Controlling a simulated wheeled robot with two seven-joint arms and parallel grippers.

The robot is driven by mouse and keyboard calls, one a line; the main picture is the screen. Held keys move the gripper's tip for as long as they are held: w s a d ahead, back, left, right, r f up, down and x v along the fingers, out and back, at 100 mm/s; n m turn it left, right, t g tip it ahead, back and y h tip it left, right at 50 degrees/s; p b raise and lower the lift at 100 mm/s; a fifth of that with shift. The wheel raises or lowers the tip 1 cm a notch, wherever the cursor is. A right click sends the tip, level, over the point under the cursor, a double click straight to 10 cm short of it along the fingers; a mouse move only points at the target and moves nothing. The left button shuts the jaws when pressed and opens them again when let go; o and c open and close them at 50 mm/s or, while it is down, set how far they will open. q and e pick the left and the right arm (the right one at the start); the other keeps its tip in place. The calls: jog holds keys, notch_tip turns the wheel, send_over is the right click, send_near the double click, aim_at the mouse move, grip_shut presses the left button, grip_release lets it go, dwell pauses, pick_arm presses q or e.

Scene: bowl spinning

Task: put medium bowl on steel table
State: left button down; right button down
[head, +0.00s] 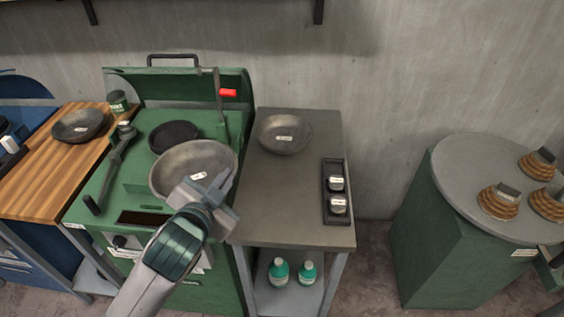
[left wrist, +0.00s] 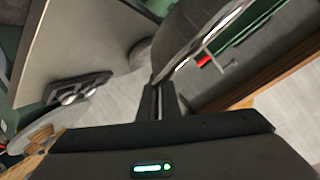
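A grey metal bowl (head: 172,163) with a white label is held over the green machine's front right. It also shows in the left wrist view (left wrist: 195,35). My left gripper (head: 208,200) is shut on its near rim; the fingers (left wrist: 160,100) meet at the bowl's edge. A second bowl (head: 285,125) sits upright at the back left of the steel table (head: 290,215). A third bowl (head: 79,123) sits on the wooden table at left. The labels are too small to read, so I cannot tell by label which bowl is medium. My right gripper is not in view.
The green machine (head: 135,180) has a dark round plate (head: 173,134) and an upright lever with a red handle (head: 228,92). A dark tray (head: 337,220) with two jars stands on the steel table's right side. The table's front middle is clear.

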pick_arm(q)
jog(key=s+d+f+m+g+h, duration=0.1)
jog(key=s+d+m+h, duration=0.1)
jog(key=d, duration=0.7)
jog(key=s+d+f+m+g+h, duration=0.1)
jog(key=s+d+m+h, duration=0.1)
jog(key=d, duration=0.7)
jog(key=shift+s+d+f+m+h, duration=0.2)
jog(key=shift+d+f+m+h, duration=0.1)
jog(key=shift+m+h, duration=0.75)
jog(key=shift+w, duration=0.1)
jog(key=p, duration=0.2)
send_over(298, 210)
jog(key=f, duration=0.6)
jog(key=shift+s+d+f, duration=0.1)
jog(key=shift+s+f, duration=0.15)
jog(key=shift+s, duration=0.1)
jog(key=shift+w+f, duration=0.25)
jog(key=shift+w, duration=0.1)
jog(key=shift+f, duration=0.1)
jog(key=shift+f+p, duration=0.4)
jog(key=shift+f, duration=1.45)
